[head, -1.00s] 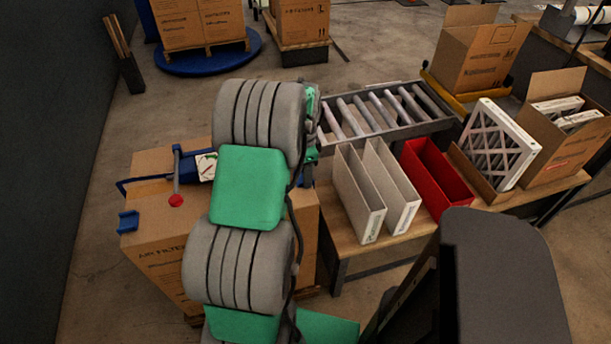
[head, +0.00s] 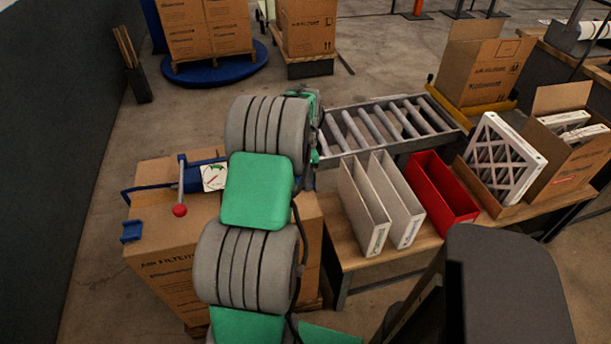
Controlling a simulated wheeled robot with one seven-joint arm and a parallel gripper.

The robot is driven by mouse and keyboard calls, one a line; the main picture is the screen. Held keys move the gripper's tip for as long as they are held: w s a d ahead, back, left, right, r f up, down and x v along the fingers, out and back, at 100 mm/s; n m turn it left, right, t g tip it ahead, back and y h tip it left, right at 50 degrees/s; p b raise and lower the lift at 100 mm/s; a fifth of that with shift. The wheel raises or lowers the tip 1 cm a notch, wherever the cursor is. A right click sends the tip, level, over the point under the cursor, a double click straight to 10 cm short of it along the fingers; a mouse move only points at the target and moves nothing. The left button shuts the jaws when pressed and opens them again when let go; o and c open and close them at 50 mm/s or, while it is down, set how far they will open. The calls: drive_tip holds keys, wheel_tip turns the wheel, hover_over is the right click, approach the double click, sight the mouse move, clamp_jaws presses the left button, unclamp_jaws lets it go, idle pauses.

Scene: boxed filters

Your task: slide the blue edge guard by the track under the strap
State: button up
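A small blue edge guard (head: 131,231) sits on the left edge of the large air-filter carton (head: 175,262) at the left. A dark blue strap (head: 150,188) runs across the carton's top behind it, apart from the guard. A blue strap tool with a round gauge (head: 213,177) and a lever with a red knob (head: 180,210) sits on the carton top, partly covered by my arm. My grey and green arm hides the carton's right part. My gripper is hidden behind the arm and does not show.
A wooden bench (head: 355,248) at the right bears grey holders (head: 378,225), a red bin (head: 440,200) and a white-framed filter (head: 505,160). A roller conveyor (head: 430,128) lies behind. Loaded pallets stand at the back. A dark wall (head: 50,150) borders the left.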

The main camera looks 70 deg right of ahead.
drive_tip(key=shift+w+d, duration=0.5)
drive_tip(key=shift+d, duration=0.35)
drive_tip(key=shift+w+d, duration=0.5)
drive_tip(key=shift+d, duration=0.4)
drive_tip(key=shift+w+d, duration=0.5)
drive_tip(key=shift+d, duration=0.35)
drive_tip(key=shift+w+d, duration=0.5)
drive_tip(key=shift+d, duration=0.35)
drive_tip(key=o, duration=1.5)
drive_tip(key=shift+c, duration=0.2)
